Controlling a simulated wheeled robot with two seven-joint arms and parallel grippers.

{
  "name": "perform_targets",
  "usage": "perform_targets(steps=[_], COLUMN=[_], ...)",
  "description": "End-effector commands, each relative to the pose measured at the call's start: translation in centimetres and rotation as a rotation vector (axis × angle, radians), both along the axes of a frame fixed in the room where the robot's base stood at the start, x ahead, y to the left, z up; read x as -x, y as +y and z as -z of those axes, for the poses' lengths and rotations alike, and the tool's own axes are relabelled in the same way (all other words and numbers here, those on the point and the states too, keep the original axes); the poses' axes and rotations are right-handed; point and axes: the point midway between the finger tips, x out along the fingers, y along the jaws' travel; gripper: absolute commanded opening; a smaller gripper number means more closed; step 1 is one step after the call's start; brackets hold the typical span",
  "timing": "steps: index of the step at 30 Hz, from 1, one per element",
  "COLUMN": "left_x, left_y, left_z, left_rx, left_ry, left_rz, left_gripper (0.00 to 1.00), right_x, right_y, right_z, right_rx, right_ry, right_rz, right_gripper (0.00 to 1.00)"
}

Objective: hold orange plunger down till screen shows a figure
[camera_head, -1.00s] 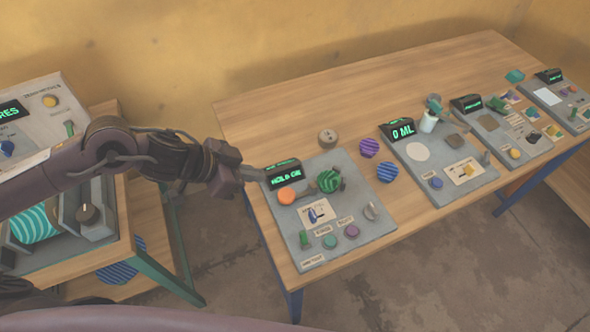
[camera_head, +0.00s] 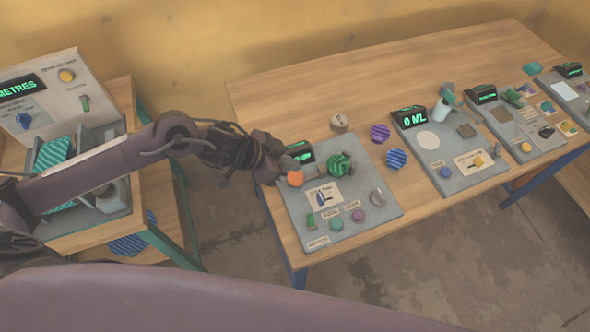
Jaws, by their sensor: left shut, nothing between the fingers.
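The orange plunger (camera_head: 295,179) is a round knob at the back left of the nearest grey panel (camera_head: 371,218). The panel's small black screen (camera_head: 303,151) with green characters stands just behind it. My gripper covers the screen's left part, so its text cannot be read. My left gripper (camera_head: 284,167) is shut and empty, with its fingers over the panel's back left corner, right by the plunger. I cannot tell whether it touches the plunger or whether the plunger is pressed down. My right gripper is not in view.
A green striped ball (camera_head: 340,164) sits beside the plunger. The panel also bears a blue lever (camera_head: 321,198), a grey knob (camera_head: 377,197) and small buttons. A purple striped ball (camera_head: 380,133) and a blue one (camera_head: 397,159) lie right of it. Another panel's screen (camera_head: 414,117) reads 0 ML.

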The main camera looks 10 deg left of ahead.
Motion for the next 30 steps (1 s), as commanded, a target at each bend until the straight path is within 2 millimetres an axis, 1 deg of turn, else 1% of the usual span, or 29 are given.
perform_targets(steps=[1, 3, 6, 9, 15, 24, 26, 30], left_x=[-0.5, -0.8, -0.7, -0.7, -0.7, -0.7, -0.7, -0.6], left_y=[-0.7, -1.3, -1.1, -1.0, -1.1, -1.0, -1.0, -1.0], left_z=[0.6, 1.7, 3.3, 4.4, 5.2, 5.4, 5.9, 7.8], left_rx=[0.004, 0.001, -0.002, -0.002, 0.000, 0.000, 0.000, 0.000], left_ry=[0.002, 0.003, 0.003, 0.001, -0.002, -0.001, 0.001, 0.002], left_rz=[-0.002, 0.000, -0.001, -0.001, 0.000, -0.001, -0.001, -0.001], left_gripper=[0.00, 0.00, 0.00, 0.00, 0.00, 0.00, 0.00, 0.00], right_x=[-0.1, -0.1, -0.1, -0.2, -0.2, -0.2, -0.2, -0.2], right_y=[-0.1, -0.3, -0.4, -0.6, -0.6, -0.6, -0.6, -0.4], right_z=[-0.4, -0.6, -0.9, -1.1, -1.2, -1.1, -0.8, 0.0], right_rx=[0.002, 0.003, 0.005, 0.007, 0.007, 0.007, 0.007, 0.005], right_ry=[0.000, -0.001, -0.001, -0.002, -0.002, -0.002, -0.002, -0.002], right_rz=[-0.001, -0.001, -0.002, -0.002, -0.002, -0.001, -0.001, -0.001], right_gripper=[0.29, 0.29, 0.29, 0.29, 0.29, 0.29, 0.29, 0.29])
